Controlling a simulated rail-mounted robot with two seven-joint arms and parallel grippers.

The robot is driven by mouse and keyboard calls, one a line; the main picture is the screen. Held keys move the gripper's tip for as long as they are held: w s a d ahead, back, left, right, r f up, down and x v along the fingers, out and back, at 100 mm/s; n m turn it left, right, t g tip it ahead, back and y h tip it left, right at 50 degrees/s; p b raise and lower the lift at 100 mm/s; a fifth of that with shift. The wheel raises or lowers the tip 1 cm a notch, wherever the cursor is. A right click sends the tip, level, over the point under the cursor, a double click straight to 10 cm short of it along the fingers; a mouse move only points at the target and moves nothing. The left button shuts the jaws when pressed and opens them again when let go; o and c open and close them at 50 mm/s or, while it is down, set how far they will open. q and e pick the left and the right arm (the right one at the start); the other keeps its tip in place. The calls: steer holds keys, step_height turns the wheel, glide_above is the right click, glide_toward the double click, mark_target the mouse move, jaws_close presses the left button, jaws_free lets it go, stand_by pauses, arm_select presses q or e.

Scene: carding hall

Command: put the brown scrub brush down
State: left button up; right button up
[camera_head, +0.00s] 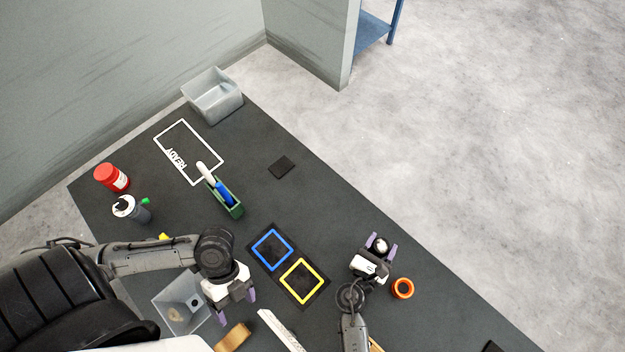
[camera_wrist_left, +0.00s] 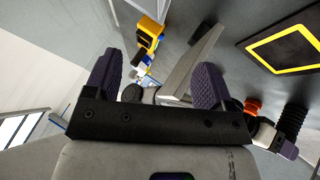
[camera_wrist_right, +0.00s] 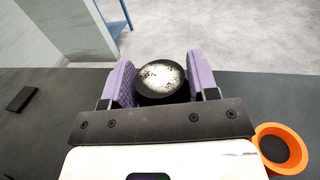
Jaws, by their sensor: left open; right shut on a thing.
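My right gripper (camera_head: 381,245) is over the right part of the dark table. In the right wrist view its purple fingers (camera_wrist_right: 160,85) are shut on a round black thing (camera_wrist_right: 162,76) with a speckled white top; no brown shows on it. A tan-brown block (camera_head: 232,338) lies at the lower edge of the head view, partly cut off; I cannot tell whether it is the scrub brush. My left gripper (camera_head: 237,308) is open and empty, just above that block in the picture. A black mat (camera_head: 275,268) with a blue and a yellow square outline lies bare between the grippers.
An orange ring (camera_head: 402,288) stands just right of my right gripper. A grey bin (camera_head: 182,301) is beside my left gripper. A green holder (camera_head: 232,209), red tin (camera_head: 112,177), dark pad (camera_head: 282,167) and back grey bin (camera_head: 213,97) stand farther off. The READY outline is empty.

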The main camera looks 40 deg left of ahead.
mark_target(231, 340)
arm_select(q)
steer(key=s+d+m+g+y, duration=0.1)
steer(key=s+d+m+y, duration=0.45)
steer(key=m, duration=0.85)
steer(key=f+m, duration=0.1)
steer(key=a+f+m+t+y, duration=0.1)
steer(key=m, duration=0.1)
steer(key=w+a+m+t, duration=0.1)
steer(key=m, duration=0.1)
steer(key=shift+a+f, duration=0.25)
steer(key=shift+f, duration=0.15)
steer(key=shift+m, duration=0.3)
steer(key=x, duration=0.6)
steer(key=shift+a+f, duration=0.1)
steer(key=shift+f, duration=0.05)
steer(key=x, duration=0.4)
steer(key=shift+s, duration=0.15)
steer(key=shift+s+f, duration=0.15)
steer(key=shift+f, duration=0.3)
steer(key=shift+f, duration=0.25)
